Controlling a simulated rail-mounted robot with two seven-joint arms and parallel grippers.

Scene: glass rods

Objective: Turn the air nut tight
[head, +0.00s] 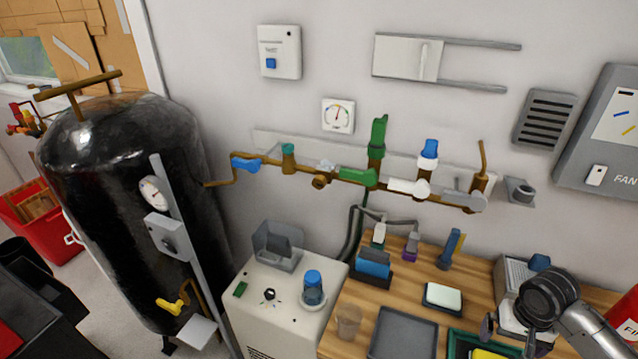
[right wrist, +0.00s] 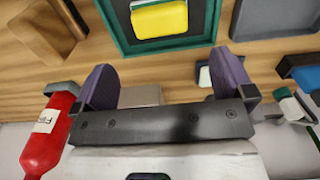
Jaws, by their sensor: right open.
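A brass pipe manifold (head: 335,174) runs along the wall, with green, blue, white and brass fittings. I cannot tell for sure which fitting is the air nut. A blue fitting (head: 246,164) sits at the left end, a green one (head: 357,177) in the middle and a white one (head: 408,187) to the right. My right gripper (head: 512,337) is low at the right, over the bench and well apart from the manifold. In the right wrist view my right gripper (right wrist: 167,82) is open, with nothing between its two purple-grey fingers. My left gripper is not in view.
The wooden bench (head: 400,287) holds a grey tray (head: 404,335), a green tray with a yellow pad (right wrist: 160,18), and several tools. A white machine (head: 262,310) and a black tank (head: 120,200) stand left. A red extinguisher (right wrist: 45,135) is near my right gripper.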

